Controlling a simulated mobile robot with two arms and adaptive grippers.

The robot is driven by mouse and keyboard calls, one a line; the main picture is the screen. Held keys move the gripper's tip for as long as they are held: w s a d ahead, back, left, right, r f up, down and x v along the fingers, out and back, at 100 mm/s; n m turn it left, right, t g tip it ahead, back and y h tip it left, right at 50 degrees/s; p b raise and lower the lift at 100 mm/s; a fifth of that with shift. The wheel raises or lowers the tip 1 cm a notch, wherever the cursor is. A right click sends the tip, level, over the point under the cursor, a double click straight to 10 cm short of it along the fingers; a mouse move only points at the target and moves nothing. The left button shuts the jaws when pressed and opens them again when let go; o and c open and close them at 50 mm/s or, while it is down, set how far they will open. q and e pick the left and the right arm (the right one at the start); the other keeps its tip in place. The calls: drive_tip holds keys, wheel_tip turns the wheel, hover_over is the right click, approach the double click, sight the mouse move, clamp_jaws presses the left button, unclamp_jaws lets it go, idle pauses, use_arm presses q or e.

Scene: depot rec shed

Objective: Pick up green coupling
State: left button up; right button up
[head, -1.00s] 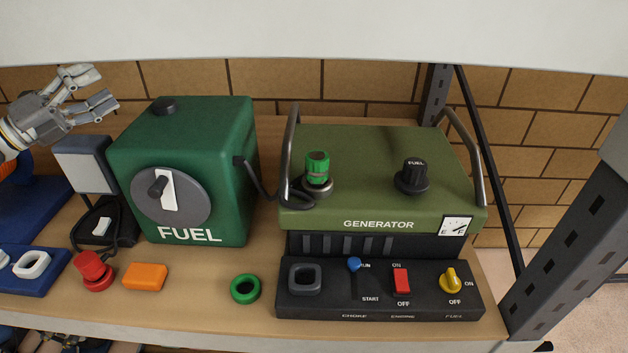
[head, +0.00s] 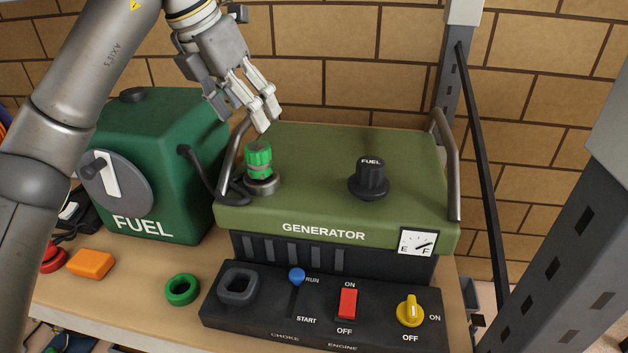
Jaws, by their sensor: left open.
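The green coupling (head: 258,158) stands upright on a round grey fitting at the left side of the green generator's top (head: 330,165). It is a ribbed green cylinder with a pale band. My left gripper (head: 264,122) is open, just above and behind the coupling in the picture, with its fingers pointing down. Nothing is between its fingers, and it looks apart from the coupling. My right gripper is not in view.
A metal handle (head: 232,160) and black hose stand close left of the coupling. The green fuel tank (head: 170,200) is further left. The black fuel knob (head: 369,178) is to the right. A green ring (head: 182,289) lies on the shelf in front. A shelf post (head: 570,240) rises at right.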

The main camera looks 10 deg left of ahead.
sight(254, 149)
use_arm(q)
drive_tip(key=f, duration=0.1)
drive_tip(key=a+f, duration=0.1)
drive_tip(key=f, duration=0.1)
drive_tip(key=shift+w+a+f+y, duration=0.25)
drive_tip(key=shift+w+f+y, duration=0.05)
drive_tip(key=shift+w, duration=0.05)
drive_tip(key=shift+p+x, duration=0.4)
drive_tip(key=shift+x, duration=0.55)
drive_tip(key=shift+w+d, duration=0.15)
drive_tip(key=shift+d, duration=0.2)
drive_tip(key=x, duration=0.1)
drive_tip(key=p+x, duration=0.1)
drive_tip(key=x, duration=0.1)
drive_tip(key=p+x, duration=0.1)
drive_tip(key=shift+s+a+f, duration=0.15)
drive_tip(key=shift+s+f, duration=0.05)
drive_tip(key=shift+f, duration=0.25)
drive_tip(key=shift+w+f, duration=0.1)
drive_tip(key=shift+f, duration=0.05)
drive_tip(key=c, duration=1.1)
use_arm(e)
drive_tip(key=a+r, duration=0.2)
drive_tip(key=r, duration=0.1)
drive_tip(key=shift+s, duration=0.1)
